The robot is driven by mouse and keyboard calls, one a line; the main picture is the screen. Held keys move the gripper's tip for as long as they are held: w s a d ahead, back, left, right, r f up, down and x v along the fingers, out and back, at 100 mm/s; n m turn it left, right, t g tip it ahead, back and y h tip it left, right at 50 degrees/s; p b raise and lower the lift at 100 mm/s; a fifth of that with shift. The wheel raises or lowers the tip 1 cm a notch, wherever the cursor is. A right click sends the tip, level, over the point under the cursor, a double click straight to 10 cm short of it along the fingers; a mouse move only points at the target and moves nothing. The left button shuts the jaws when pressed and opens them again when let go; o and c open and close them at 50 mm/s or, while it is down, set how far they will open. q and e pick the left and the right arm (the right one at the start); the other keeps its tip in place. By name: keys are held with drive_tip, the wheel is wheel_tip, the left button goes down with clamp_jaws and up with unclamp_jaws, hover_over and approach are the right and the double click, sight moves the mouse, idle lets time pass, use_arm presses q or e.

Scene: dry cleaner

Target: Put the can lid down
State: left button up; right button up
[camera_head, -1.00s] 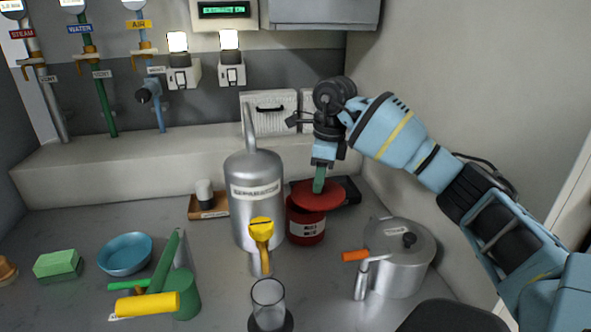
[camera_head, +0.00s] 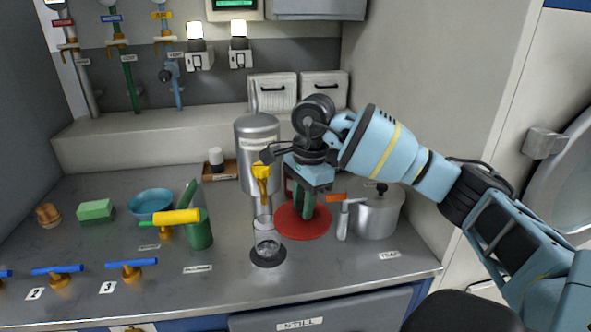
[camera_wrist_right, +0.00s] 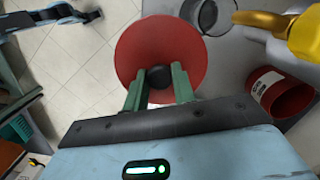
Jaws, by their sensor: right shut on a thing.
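The can lid (camera_head: 302,221) is a round red disc with a black knob, which shows in the right wrist view (camera_wrist_right: 158,77). My right gripper (camera_head: 308,208) points down and its green fingers are shut on this knob. The lid is in front of the red can, between the glass and the silver pot. I cannot tell whether its underside touches the counter. The red can (camera_wrist_right: 280,92) stands open in the right wrist view, apart from the lid; in the head view my gripper mostly hides it.
A glass (camera_head: 267,246) stands on a dark round base just left of the lid. The steel separator (camera_head: 256,135) with a yellow valve stands behind. The counter (camera_head: 330,268) is clear in front.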

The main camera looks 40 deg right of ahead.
drive_tip(key=s+a+f+n+g, duration=0.1)
drive_tip(key=s+a+f+n, duration=0.3)
drive_tip(key=s+a+n, duration=0.3)
drive_tip(key=s+a+f+n+h, duration=0.1)
drive_tip(key=s+a+f+n, duration=0.3)
drive_tip(key=s+a+n, duration=0.3)
drive_tip(key=a+n, duration=0.1)
drive_tip(key=n, duration=0.4)
drive_tip(key=shift+s+a+g, duration=0.15)
drive_tip(key=shift+a+g, duration=0.1)
drive_tip(key=shift+g, duration=0.15)
